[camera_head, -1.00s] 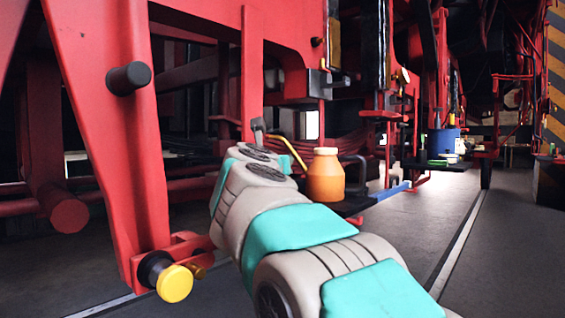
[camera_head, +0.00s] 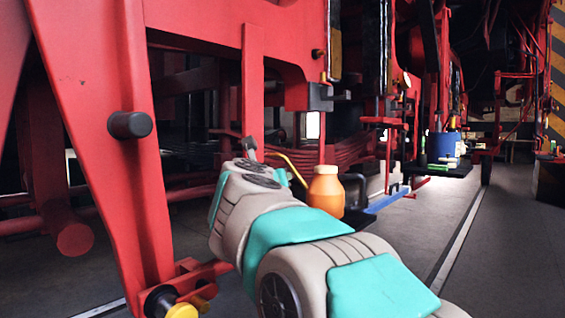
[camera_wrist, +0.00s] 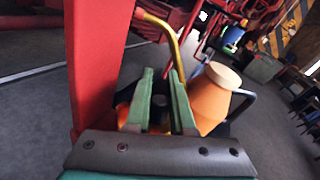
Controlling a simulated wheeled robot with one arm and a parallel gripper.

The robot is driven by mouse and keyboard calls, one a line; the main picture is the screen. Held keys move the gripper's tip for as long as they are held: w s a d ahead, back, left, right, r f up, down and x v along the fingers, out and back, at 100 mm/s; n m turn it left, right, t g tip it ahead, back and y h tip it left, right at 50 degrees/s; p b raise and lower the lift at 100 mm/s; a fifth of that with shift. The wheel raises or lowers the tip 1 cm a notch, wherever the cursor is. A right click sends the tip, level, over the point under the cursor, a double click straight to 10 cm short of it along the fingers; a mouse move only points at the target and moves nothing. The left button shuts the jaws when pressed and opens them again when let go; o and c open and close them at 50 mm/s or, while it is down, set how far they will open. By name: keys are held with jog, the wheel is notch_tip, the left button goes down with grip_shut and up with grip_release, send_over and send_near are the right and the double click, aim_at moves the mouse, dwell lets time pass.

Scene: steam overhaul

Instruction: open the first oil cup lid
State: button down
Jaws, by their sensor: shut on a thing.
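My gripper shows in the wrist view (camera_wrist: 162,72) with its two green fingers close together. They are closed on a small dark part (camera_wrist: 160,101) low between them. The fingers hide most of it, so I cannot tell whether it is the oil cup lid. An orange can with a pale cap (camera_wrist: 207,95) is just right of the fingers in the wrist view. It also shows beyond my arm in the head view (camera_head: 325,192). A curved yellow pipe or spout (camera_wrist: 172,36) runs down behind the fingers.
A red upright (camera_wrist: 92,60) stands close left of my gripper. A large red frame with a black knob (camera_head: 130,125) is left of my arm. A dark hook-shaped part (camera_head: 356,184) and a blue bar (camera_head: 385,201) lie right of the can. Open floor (camera_head: 400,250) is at right.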

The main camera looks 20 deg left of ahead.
jog(key=shift+w+a+r+n+g+h+p, duration=0.15)
jog(key=shift+a+n+g+h+p, duration=0.3)
jog(key=shift+n, duration=0.45)
jog(key=shift+w+a+n+g+h+p, duration=0.25)
jog(key=shift+a+n+g+p, duration=0.2)
jog(key=shift+n+p, duration=0.35)
jog(key=shift+w+a+r+n+g+h+p, duration=0.1)
jog(key=shift+a+n+g+h+p, duration=0.35)
jog(key=shift+n, duration=0.55)
jog(key=c, duration=0.8)
grip_release()
jog(key=shift+o, duration=0.2)
jog(key=shift+d, duration=0.25)
